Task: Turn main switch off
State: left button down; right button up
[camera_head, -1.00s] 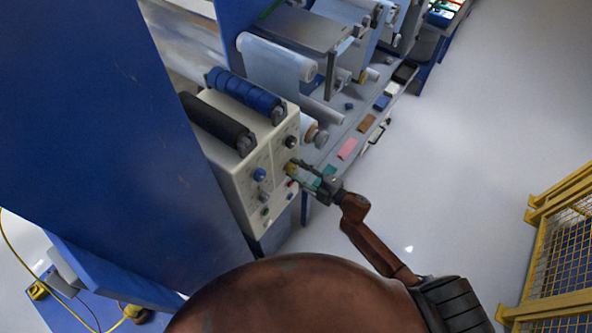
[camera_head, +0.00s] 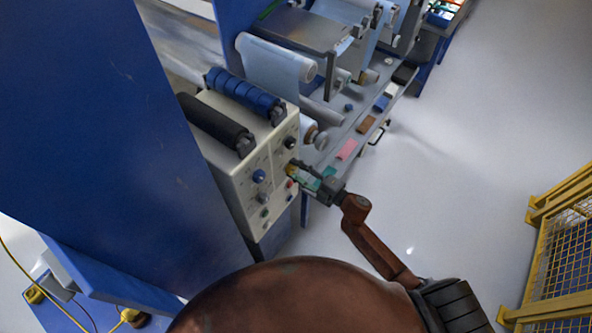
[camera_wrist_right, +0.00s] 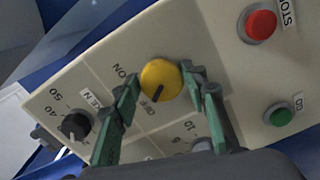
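The yellow main switch knob (camera_wrist_right: 158,76) sits on the cream control panel (camera_head: 247,192), between the printed words ON and OFF. Its black pointer mark points toward the OFF label in the right wrist view. The knob also shows in the head view (camera_head: 290,169), partly covered by my gripper. My right gripper (camera_wrist_right: 161,80) has its green fingers apart on either side of the knob. Both fingertips are very close to the knob's sides; firm contact cannot be made out. The gripper also shows in the head view (camera_head: 302,175). My left gripper is not in view.
A red stop button (camera_wrist_right: 261,24), a green button (camera_wrist_right: 280,115) and a black dial (camera_wrist_right: 75,126) are near the fingers. Blue and black rollers (camera_head: 245,95) lie above the panel. A yellow fence (camera_head: 560,255) stands at right; open floor lies between.

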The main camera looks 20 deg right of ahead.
jog(key=o, duration=0.3)
jog(key=shift+a, duration=0.1)
jog(key=v, duration=1.2)
